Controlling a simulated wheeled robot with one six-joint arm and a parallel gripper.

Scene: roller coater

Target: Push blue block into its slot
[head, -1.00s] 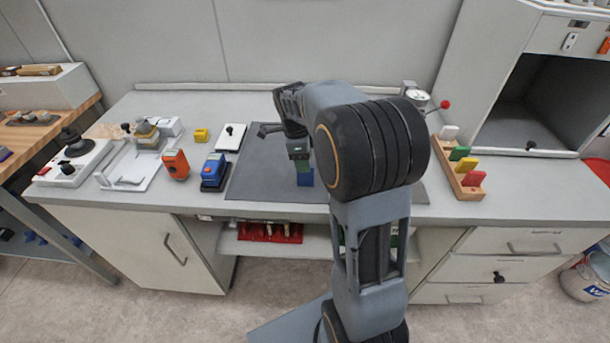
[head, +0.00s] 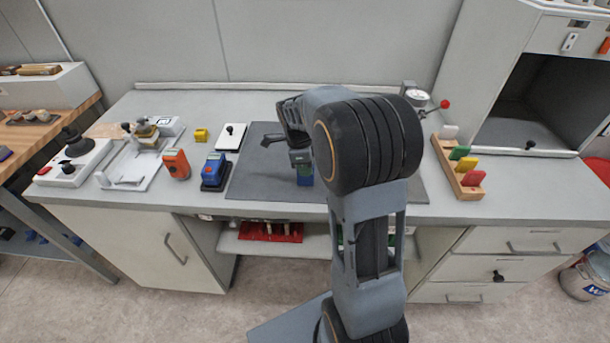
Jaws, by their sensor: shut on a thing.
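My gripper (head: 302,164) points down over the dark grey mat (head: 255,185) in the middle of the bench, left of my large black arm joint. The fingers are small and dark, and my arm hides part of the mat to the right.
Left of the mat stand a blue device (head: 215,172), an orange device (head: 176,164), a yellow block (head: 201,135) and a white plate (head: 230,137). To the right is a wooden rack (head: 446,160) with coloured cards, and a dial gauge (head: 416,98) behind.

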